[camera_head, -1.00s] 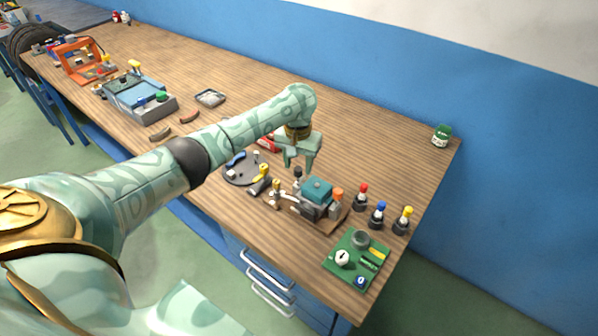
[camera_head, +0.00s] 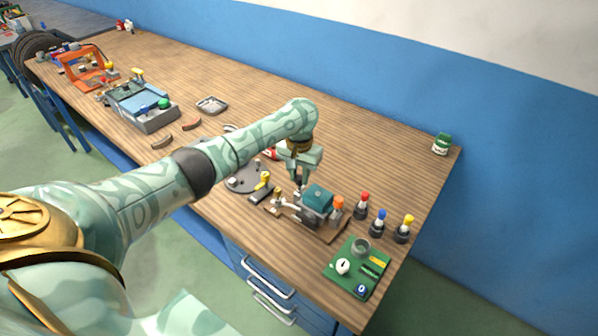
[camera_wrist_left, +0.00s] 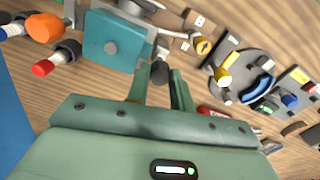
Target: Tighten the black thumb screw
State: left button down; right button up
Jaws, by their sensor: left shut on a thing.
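The black thumb screw (camera_wrist_left: 160,72) shows as a dark round knob between my left gripper's fingertips in the left wrist view. It belongs with the small clamp-like fixture that carries a teal block (camera_head: 318,197); the block also shows in the left wrist view (camera_wrist_left: 113,40). My left gripper (camera_head: 300,179) points down at the left side of the teal block, shut on the black thumb screw. In the head view the fingers largely hide the screw. How far the screw is turned in cannot be seen. My right gripper is not in view.
Red, blue and yellow-topped drivers (camera_head: 377,224) stand right of the fixture. A green board (camera_head: 346,281) lies in front. A dark round tray (camera_head: 246,180) with small parts lies left. A green can (camera_head: 442,144) stands near the right edge.

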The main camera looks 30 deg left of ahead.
pick_arm(q)
jog(key=m+p, duration=0.1)
jog(key=p, duration=0.1)
jog(key=m+p, duration=0.1)
jog(key=p, duration=0.1)
jog(key=shift+r+m, duration=0.25)
jog(key=shift+m, duration=0.15)
jog(key=shift+f+m+p, duration=0.15)
jog(key=shift+m+p, duration=0.4)
jog(key=shift+m, duration=0.45)
jog(key=m, duration=0.2)
jog(key=shift+f+m+p, duration=0.1)
jog(key=shift+m+p, duration=0.2)
jog(key=m, duration=0.3)
jog(key=shift+m, duration=0.3)
jog(key=m, duration=0.6)
jog(key=shift+p, duration=0.35)
jog(key=shift+m, duration=0.3)
jog(key=c, duration=1.2)
grip_release()
